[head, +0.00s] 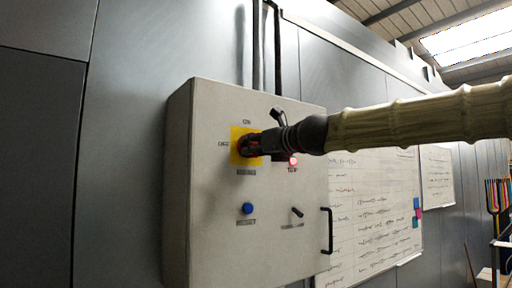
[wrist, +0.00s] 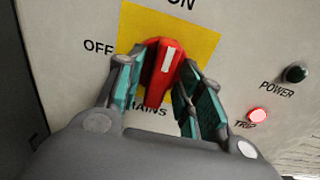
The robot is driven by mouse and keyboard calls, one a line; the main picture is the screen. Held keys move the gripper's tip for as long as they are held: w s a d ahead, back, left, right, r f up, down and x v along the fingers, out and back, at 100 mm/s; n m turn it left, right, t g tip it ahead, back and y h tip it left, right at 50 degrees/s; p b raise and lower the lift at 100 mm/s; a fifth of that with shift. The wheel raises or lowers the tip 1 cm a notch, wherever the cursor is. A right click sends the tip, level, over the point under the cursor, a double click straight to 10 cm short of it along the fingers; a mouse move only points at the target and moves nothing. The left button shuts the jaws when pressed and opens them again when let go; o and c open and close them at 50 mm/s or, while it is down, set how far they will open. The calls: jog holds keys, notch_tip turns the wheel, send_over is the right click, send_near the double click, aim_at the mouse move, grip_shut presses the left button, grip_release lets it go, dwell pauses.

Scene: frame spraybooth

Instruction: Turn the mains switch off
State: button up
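The mains switch (wrist: 166,70) is a red handle with a white mark on a yellow plate (wrist: 204,38). The white mark points up toward ON, leaning slightly right; OFF is printed at left and MAINS below. My gripper (wrist: 164,66) has one finger on each side of the handle, with the fingertips close against it. In the head view my gripper (head: 264,143) reaches in from the right and covers much of the switch; part of the red handle (head: 244,145) and the yellow plate (head: 236,133) show.
The switch is on a grey cabinet (head: 200,210) on a panelled wall. A lit red TRIP lamp (wrist: 257,115) and a dark POWER lamp (wrist: 295,73) sit to the right. Lower are a blue button (head: 247,208), a small black lever (head: 297,212) and a black door handle (head: 327,231). A whiteboard (head: 372,190) hangs beyond.

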grip_shut()
jog(key=shift+n, duration=0.3)
jog(key=n, duration=0.3)
jog(key=shift+n+p, duration=0.3)
jog(key=n, duration=0.3)
jog(key=shift+n, duration=0.3)
jog(key=n+b, duration=0.1)
jog(key=n, duration=0.4)
jog(key=shift+w+d+n, duration=0.1)
jog(key=shift+n, duration=0.2)
jog(key=shift+r+n+b, duration=0.1)
jog(key=shift+n+b, duration=1.1)
jog(key=shift+n, duration=1)
